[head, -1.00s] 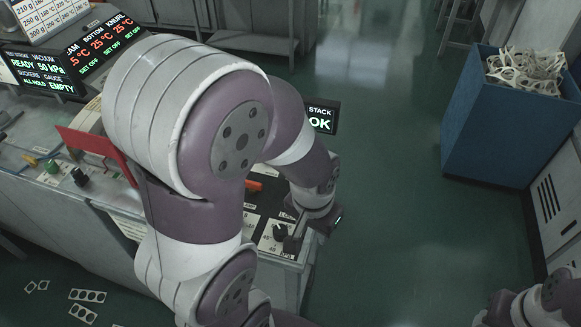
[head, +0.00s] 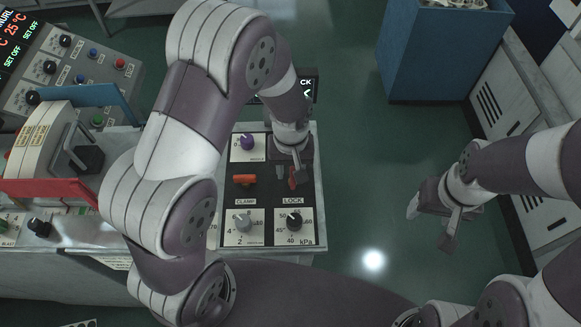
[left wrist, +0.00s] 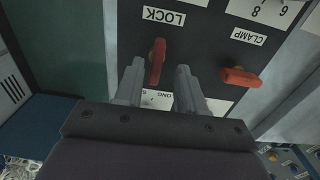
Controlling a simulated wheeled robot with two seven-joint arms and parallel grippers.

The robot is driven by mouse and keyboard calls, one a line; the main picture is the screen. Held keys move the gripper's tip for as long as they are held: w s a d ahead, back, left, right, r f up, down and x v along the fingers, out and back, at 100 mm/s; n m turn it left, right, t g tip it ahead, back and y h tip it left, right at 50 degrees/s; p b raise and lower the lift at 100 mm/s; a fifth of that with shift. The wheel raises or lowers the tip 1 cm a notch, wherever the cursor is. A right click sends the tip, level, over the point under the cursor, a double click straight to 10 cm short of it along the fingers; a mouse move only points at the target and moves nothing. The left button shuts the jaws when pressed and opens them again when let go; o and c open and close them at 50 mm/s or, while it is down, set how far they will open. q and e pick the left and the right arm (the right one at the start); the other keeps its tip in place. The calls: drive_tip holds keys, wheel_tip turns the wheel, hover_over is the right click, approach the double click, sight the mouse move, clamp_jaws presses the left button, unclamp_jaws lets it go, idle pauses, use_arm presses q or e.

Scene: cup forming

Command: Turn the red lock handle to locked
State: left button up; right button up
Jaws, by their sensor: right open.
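The red lock handle (head: 293,178) is on the black panel above the LOCK label, partly hidden by my left gripper. In the left wrist view the lock handle (left wrist: 157,62) lies lengthwise between the two grey fingers, with a gap showing on each side. My left gripper (head: 290,172) is open and points down at it; whether the fingertips reach below its top I cannot tell. It also shows in the left wrist view (left wrist: 160,72). My right gripper (head: 430,225) is open and empty, over the floor right of the panel.
A similar orange-red clamp handle (head: 244,180) sits crosswise just left of the lock handle. A purple knob (head: 247,142), a grey knob (head: 243,222) and a black knob (head: 294,221) surround them. A blue bin (head: 440,50) stands at the back right. Open floor lies between.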

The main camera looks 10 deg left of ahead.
use_arm(q)
drive_tip(key=shift+f, duration=0.45)
drive_tip(key=shift+d+f, duration=0.25)
drive_tip(key=shift+d, duration=0.15)
drive_tip(key=shift+a, duration=0.15)
drive_tip(key=shift+c, duration=0.6)
drive_tip(key=shift+a, duration=0.1)
drive_tip(key=c, duration=0.5)
clamp_jaws()
use_arm(e)
drive_tip(key=shift+d, duration=0.35)
